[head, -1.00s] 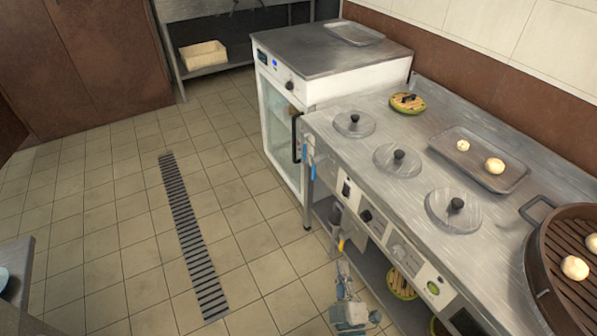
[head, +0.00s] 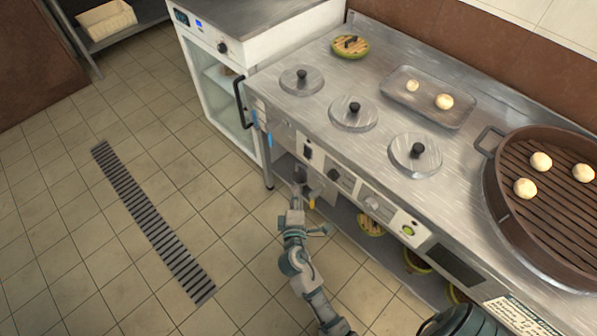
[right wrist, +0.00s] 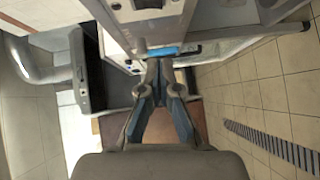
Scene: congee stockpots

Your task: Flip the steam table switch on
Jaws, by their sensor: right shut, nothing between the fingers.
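The steam table (head: 300,108) is the steel counter with round lidded wells. Its front panel carries a small dark rocker switch (head: 307,152) near the left end, with knobs and a green button (head: 408,230) further right. I cannot tell which way the switch is set. My right gripper (head: 299,179) is shut and empty, in front of and a little below the panel's left end, apart from the switch as far as I can see. In the right wrist view its fingertips (right wrist: 162,64) meet just below a blue item. My left gripper is not in view.
A white glass-door cabinet (head: 213,88) with a dark handle stands left of the table. A shelf below the panel holds several items. A large round steamer (head: 505,205) and a tray (head: 400,112) with buns sit on top. The tiled floor at left is clear.

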